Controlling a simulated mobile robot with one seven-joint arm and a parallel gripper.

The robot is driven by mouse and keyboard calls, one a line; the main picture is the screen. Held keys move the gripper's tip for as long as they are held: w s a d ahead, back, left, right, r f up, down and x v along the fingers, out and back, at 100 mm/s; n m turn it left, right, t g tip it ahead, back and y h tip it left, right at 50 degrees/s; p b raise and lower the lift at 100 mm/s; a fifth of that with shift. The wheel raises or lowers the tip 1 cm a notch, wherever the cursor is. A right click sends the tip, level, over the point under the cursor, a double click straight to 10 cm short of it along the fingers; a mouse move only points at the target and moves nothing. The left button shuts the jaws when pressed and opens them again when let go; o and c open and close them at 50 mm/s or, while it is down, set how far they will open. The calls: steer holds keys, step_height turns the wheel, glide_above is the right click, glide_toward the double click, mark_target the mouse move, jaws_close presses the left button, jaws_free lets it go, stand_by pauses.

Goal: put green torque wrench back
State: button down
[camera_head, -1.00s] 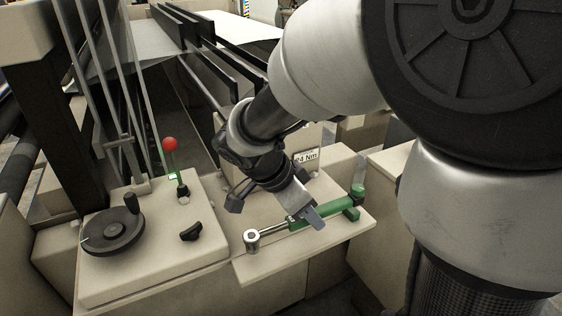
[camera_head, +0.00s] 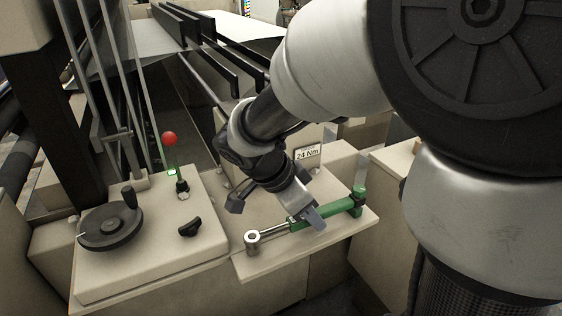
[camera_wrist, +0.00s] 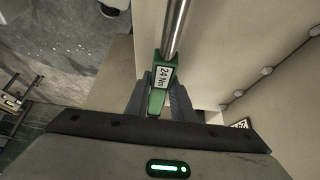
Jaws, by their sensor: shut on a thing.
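The green torque wrench (camera_head: 338,208) has a silver shaft and a round socket head at its left end. It lies along the pale ledge (camera_head: 285,262) of the loom, its green handle toward the right. My gripper (camera_head: 314,218) comes down from above and is shut on the wrench near the handle's shaft end. In the wrist view the wrench's green part with a "24 Nm" label (camera_wrist: 163,76) sits between my fingers, its shaft running upward. Whether the wrench touches the ledge or is just above it, I cannot tell.
A "24 Nm" sign (camera_head: 307,152) stands behind the ledge. Left are a black handwheel (camera_head: 110,227), a red-knobbed lever (camera_head: 170,139) and a small black knob (camera_head: 190,227) on a pale panel. A pale cabinet (camera_head: 385,190) stands at the right.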

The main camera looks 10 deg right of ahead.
steer(key=shift+f, duration=0.3)
steer(key=c, duration=1)
jaws_free()
steer(key=shift+r, duration=0.1)
steer(key=shift+p+v, duration=0.85)
steer(key=shift+v, duration=2.1)
